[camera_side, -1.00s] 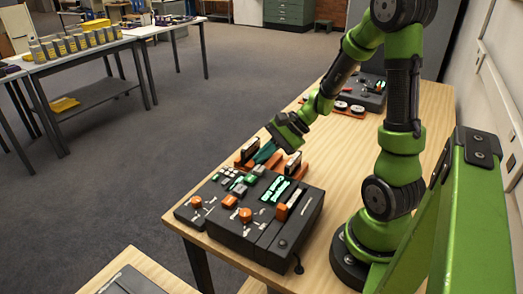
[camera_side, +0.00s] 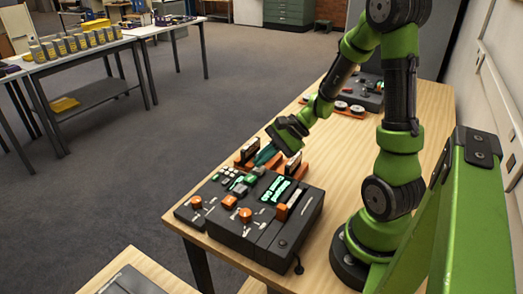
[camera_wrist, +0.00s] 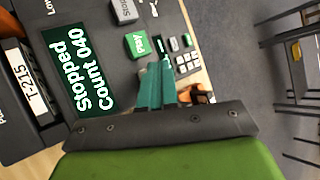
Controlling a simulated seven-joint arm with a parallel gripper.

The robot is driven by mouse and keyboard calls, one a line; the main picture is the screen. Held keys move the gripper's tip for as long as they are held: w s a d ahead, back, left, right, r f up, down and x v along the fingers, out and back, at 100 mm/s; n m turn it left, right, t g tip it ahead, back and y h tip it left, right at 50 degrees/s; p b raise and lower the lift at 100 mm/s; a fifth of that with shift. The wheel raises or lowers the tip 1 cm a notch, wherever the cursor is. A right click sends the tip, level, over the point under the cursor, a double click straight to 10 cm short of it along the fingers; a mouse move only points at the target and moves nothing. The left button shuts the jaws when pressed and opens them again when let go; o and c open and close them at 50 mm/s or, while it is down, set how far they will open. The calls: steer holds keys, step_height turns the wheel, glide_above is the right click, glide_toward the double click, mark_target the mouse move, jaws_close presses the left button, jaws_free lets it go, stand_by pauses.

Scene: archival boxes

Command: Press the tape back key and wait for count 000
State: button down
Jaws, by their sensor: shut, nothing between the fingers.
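A dark tape console (camera_side: 262,232) sits at the near end of the wooden bench. Its lit display (camera_wrist: 85,68) reads "Stopped" and "Count 040" in the wrist view; in the side view the same display (camera_side: 277,190) is too small to read. My gripper (camera_wrist: 155,68) is shut and empty, its teal fingers close to the green Play key (camera_wrist: 137,44). A grey key (camera_wrist: 124,10) lies beyond Play, its lettering partly legible. In the side view my gripper (camera_side: 263,158) is over the console's far edge. I cannot tell whether the fingertips touch anything. No tape back label is readable.
A cassette labelled T-215 (camera_wrist: 27,78) sits beside the display. Orange knobs (camera_side: 245,214) stand on the console's near side. Orange holders with cassettes (camera_side: 293,165) stand just behind it. The bench to the right of the holders is clear.

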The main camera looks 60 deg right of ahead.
mark_target(263, 168)
steer(key=shift+f, duration=0.45)
stand_by(0.3)
steer(key=shift+r, duration=0.9)
steer(key=shift+r, duration=2.5)
